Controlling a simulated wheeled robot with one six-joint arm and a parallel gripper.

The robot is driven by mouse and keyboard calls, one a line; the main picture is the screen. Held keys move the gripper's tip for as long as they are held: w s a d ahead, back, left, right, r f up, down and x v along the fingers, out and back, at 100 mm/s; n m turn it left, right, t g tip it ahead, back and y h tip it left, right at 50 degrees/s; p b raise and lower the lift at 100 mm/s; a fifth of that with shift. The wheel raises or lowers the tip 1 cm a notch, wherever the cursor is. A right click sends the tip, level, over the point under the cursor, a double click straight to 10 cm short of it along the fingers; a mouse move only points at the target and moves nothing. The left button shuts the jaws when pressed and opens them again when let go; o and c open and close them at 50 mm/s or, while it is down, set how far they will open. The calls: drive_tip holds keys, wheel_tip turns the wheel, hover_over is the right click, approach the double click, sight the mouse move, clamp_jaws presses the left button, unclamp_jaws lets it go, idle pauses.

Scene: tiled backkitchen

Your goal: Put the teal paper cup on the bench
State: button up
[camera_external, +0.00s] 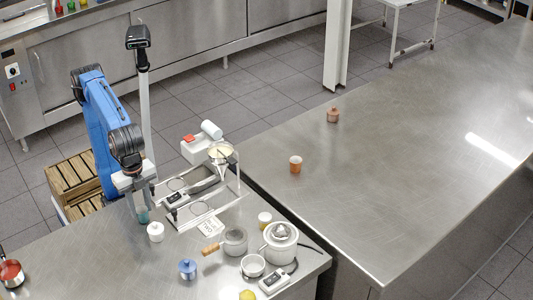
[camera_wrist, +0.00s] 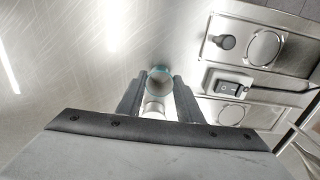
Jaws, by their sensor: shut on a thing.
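The teal paper cup (camera_external: 143,216) is at the left part of the near steel counter (camera_external: 100,255), below my gripper (camera_external: 139,200). In the wrist view the teal cup (camera_wrist: 159,72) shows its round rim between the two fingers of my gripper (camera_wrist: 158,92), which are shut on it. The fingers hide part of its sides. I cannot tell whether its base touches the counter. A second, long steel bench (camera_external: 400,130) stands to the right, with an orange-and-white cup (camera_external: 295,164) and a small terracotta pot (camera_external: 333,115) on it.
A white lidded jar (camera_external: 156,232) stands close beside the teal cup. A steel frame with a switch box (camera_external: 176,199) lies to the right. A blue pot (camera_external: 187,269), a saucepan (camera_external: 235,240) and a juicer (camera_external: 281,240) stand nearer. Much of the long bench is clear.

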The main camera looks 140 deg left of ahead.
drive_tip(key=shift+f, duration=0.15)
drive_tip(key=o, duration=1.1)
wheel_tip(320, 180, up, 12)
drive_tip(key=shift+r, duration=0.1)
idle(0.4)
